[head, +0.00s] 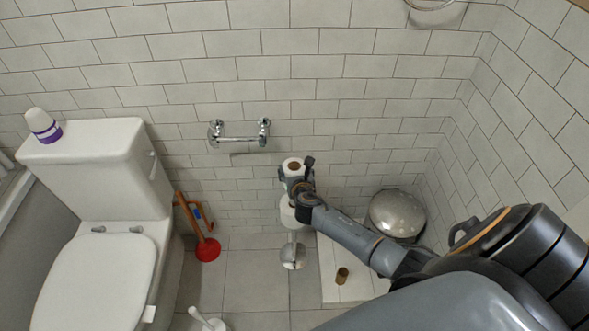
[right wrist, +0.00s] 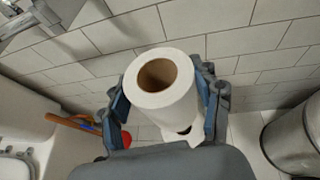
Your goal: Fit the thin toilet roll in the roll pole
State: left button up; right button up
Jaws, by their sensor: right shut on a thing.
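A white toilet roll with a brown cardboard core (head: 293,164) is held upright by my right gripper (head: 296,178). The roll also fills the middle of the right wrist view (right wrist: 165,100), between two blue-padded fingers that touch its sides. The roll pole (head: 293,238) stands on a round metal base on the floor, below the gripper. Another white shape, apparently a roll on the pole (head: 287,215), shows just under my gripper. My gripper hides the pole's top, so I cannot tell whether the held roll is around it. My left gripper is not in view.
A chrome double holder (head: 238,134) is on the tiled wall behind. A toilet (head: 95,275) and a red plunger (head: 208,249) stand left. A white low block (head: 338,258) bears a brown tube (head: 342,275); a metal bin (head: 397,213) is right.

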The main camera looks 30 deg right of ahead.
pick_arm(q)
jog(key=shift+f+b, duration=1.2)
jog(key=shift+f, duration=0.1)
pick_arm(e)
jog(key=shift+f, duration=1.55)
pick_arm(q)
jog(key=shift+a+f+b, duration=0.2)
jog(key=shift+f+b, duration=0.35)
pick_arm(e)
jog(key=shift+f, duration=0.65)
pick_arm(q)
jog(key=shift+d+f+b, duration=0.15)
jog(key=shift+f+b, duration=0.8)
jog(key=shift+b, duration=0.05)
pick_arm(e)
jog(key=shift+f, duration=1.1)
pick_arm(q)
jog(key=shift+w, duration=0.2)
pick_arm(e)
jog(key=shift+f, duration=0.1)
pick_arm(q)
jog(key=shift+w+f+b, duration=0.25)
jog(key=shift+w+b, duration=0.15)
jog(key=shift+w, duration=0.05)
pick_arm(e)
jog(key=shift+f, duration=0.45)
